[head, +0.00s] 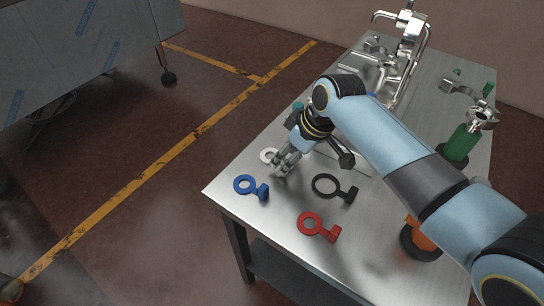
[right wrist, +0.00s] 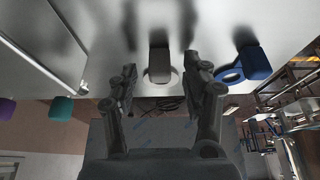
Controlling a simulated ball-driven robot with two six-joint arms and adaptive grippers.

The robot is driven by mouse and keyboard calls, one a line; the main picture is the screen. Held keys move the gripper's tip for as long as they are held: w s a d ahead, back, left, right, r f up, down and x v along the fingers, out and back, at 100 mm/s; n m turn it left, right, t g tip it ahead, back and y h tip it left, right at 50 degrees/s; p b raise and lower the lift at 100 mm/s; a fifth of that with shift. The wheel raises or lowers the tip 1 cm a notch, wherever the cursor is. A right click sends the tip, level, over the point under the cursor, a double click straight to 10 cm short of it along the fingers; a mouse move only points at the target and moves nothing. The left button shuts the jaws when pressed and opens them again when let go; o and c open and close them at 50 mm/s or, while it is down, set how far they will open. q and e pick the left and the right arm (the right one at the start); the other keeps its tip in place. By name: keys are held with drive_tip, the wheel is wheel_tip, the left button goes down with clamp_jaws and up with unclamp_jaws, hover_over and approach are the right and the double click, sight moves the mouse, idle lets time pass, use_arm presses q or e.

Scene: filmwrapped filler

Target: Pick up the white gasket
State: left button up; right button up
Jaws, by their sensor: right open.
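The white gasket (head: 266,156) lies on the metal table near its left edge, partly hidden behind my right gripper (head: 283,168) in the head view. My right gripper is open and low over the table. In the right wrist view, the gasket's upright block-like tab (right wrist: 159,64) shows between the two open fingers (right wrist: 160,84), with its pale ring below the tab. I cannot tell whether the fingers touch it. My left gripper is not in view.
A blue gasket (head: 245,186), a black gasket (head: 325,186) and a red gasket (head: 311,224) lie close by on the table (head: 270,220). The blue one also shows in the right wrist view (right wrist: 256,64). A filling machine (head: 405,50) stands at the back. A green bottle-like item (head: 461,143) stands right.

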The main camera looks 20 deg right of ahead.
drive_tip(key=shift+w+f, duration=0.1)
drive_tip(key=shift+f, duration=0.1)
clamp_jaws()
drive_tip(key=shift+r, duration=0.15)
